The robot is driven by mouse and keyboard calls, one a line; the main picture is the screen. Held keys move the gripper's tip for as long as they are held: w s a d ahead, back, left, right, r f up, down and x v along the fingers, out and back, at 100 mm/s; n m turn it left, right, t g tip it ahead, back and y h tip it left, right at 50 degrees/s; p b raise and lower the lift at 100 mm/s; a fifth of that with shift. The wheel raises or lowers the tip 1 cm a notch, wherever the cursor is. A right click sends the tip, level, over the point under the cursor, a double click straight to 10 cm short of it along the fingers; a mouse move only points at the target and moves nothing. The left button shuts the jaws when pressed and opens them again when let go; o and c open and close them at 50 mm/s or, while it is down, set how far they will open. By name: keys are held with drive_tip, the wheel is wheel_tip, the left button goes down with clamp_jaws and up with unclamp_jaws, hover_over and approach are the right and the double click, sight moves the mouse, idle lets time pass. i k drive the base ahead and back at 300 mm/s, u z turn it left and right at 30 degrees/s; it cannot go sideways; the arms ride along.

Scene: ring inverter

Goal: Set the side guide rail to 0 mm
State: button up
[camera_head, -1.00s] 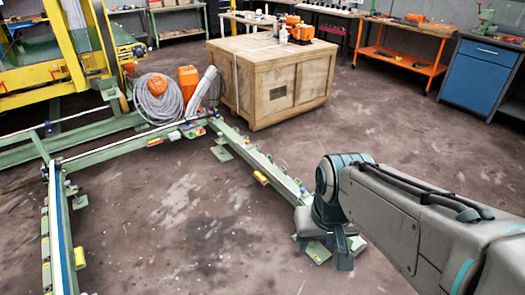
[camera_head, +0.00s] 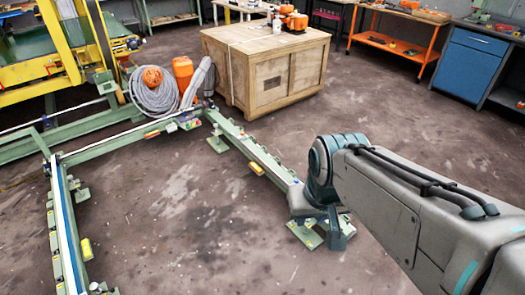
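A low green floor frame with rails fills the left and middle of the head view. One green rail (camera_head: 245,146) runs from near the wooden crate toward my arm. Another rail with a blue strip (camera_head: 66,225) runs along the left. I cannot tell which of them is the side guide rail, and no scale or reading can be made out. My gripper (camera_head: 337,240) points down at the near end of the middle rail, by a green foot plate (camera_head: 304,234). Its fingers are small and partly hidden by my wrist, so their opening and any contact are unclear.
A wooden crate (camera_head: 265,75) with orange items on top stands behind the rail. A coiled grey hose (camera_head: 153,95) and an orange canister (camera_head: 183,72) sit beside it. A yellow machine frame (camera_head: 62,45) is at the left. The floor inside the frame is clear.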

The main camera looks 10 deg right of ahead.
sight(281, 182)
drive_tip(key=u, duration=0.8)
drive_tip(key=i, duration=1.65)
drive_tip(key=z, duration=0.5)
drive_tip(key=i, duration=1.3)
drive_tip(key=z, duration=0.7)
